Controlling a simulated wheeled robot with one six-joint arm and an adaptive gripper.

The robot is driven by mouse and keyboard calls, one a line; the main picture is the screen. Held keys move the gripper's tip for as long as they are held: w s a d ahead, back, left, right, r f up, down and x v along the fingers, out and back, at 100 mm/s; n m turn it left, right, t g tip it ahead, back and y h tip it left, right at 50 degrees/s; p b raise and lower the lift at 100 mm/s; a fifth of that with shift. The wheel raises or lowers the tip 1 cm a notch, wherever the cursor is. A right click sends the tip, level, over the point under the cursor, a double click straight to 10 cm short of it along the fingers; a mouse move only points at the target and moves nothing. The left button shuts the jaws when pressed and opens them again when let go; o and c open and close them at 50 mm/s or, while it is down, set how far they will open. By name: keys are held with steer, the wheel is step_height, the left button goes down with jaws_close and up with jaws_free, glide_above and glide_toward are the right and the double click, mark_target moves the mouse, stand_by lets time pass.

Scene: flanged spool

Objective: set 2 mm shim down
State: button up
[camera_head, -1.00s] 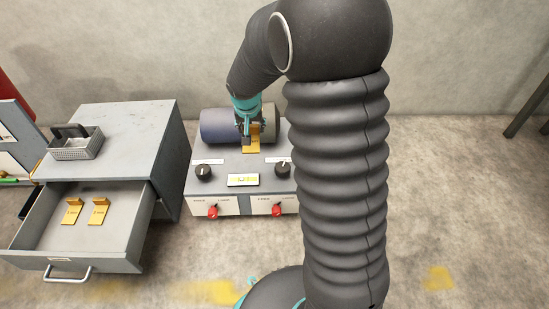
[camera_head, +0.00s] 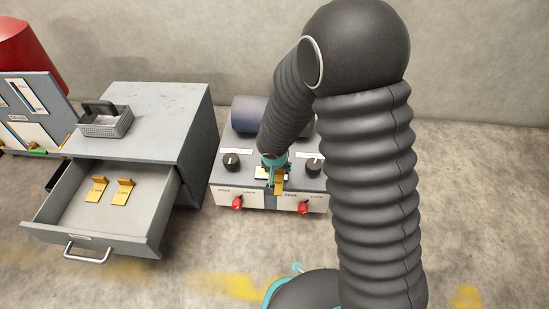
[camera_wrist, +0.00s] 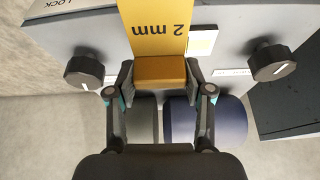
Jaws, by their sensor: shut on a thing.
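The 2 mm shim (camera_wrist: 155,28) is a yellow L-shaped plate marked "2 mm", seen upside down in the wrist view. My gripper (camera_wrist: 160,78) is shut on its upright tab. In the head view my gripper (camera_head: 277,170) holds the shim (camera_head: 280,184) over the front part of the grey machine (camera_head: 228,193), near a small level window. Whether the shim touches the machine top cannot be told. Two other yellow shims (camera_head: 97,189) (camera_head: 122,191) lie in the open drawer (camera_head: 75,222) at the left.
A dark blue-grey cylinder (camera_head: 248,114) lies at the machine's back. Black knobs (camera_head: 231,161) and red handles (camera_head: 237,203) stick out from the machine. The drawer's right part is bare.

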steer(key=shift+s+a+f, duration=0.85)
steer(key=shift+s+a, duration=0.05)
steer(key=shift+a, duration=0.15)
steer(key=w+p, duration=0.1)
steer(key=w, duration=0.5)
steer(key=w+p, duration=0.1)
steer(key=w, duration=1)
steer(key=shift+w+d+p, duration=0.3)
steer(key=shift+d+p, duration=0.05)
steer(key=shift+p, duration=0.05)
steer(key=shift+w+f, duration=0.1)
steer(key=shift+w, duration=0.05)
steer(key=shift+f+b, duration=0.4)
steer(key=shift+f, duration=1.3)
steer(key=shift+f+b, duration=0.2)
steer(key=shift+b, duration=0.1)
steer(key=o, duration=1.3)
steer(key=shift+r, duration=0.15)
